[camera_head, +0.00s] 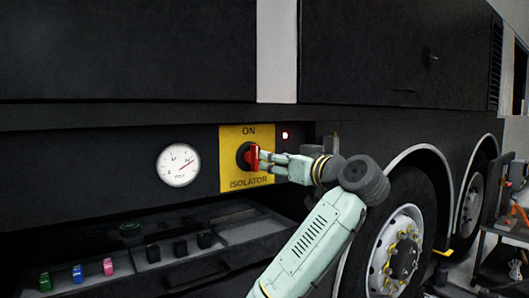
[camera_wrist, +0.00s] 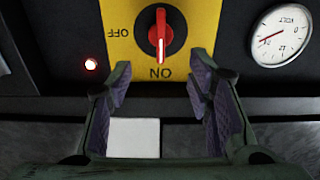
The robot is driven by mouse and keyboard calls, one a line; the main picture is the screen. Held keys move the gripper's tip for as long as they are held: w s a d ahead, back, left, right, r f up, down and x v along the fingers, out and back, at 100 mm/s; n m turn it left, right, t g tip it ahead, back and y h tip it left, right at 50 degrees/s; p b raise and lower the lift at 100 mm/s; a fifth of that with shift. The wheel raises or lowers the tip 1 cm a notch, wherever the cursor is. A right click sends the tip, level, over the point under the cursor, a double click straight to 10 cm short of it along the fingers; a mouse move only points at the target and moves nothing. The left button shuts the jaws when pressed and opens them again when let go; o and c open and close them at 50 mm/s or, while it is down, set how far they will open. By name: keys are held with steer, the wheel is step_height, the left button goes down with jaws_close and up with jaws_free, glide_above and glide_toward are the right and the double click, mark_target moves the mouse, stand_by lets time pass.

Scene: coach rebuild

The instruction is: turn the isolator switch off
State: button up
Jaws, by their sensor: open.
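The isolator switch has a red handle (camera_head: 253,155) on a round black base, set on a yellow plate (camera_head: 232,183) marked ON and ISOLATOR. In the wrist view the red handle (camera_wrist: 161,35) has a white line that points to ON; OFF is lettered off to one side. My gripper (camera_head: 268,162) is open and empty just in front of the switch. In the wrist view my gripper (camera_wrist: 160,80) has its two fingers spread, one to each side of the handle's line. I cannot tell whether either finger touches the handle.
A lit red lamp (camera_head: 285,135) is right of the plate, and a round volt gauge (camera_head: 178,165) is left of it. Below is an open tray (camera_head: 255,232) with coloured and black blocks. A wheel (camera_head: 400,250) stands at the right, behind my arm.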

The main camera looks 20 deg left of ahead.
mark_target(257, 154)
steer(key=p+x, duration=0.3)
steer(key=x, duration=0.5)
steer(key=shift+w+a+r, duration=0.1)
steer(key=shift+a, duration=0.2)
steer(key=shift+w+a, duration=0.3)
steer(key=shift+w, duration=0.05)
steer(key=c, duration=1)
steer(key=shift+c, duration=0.2)
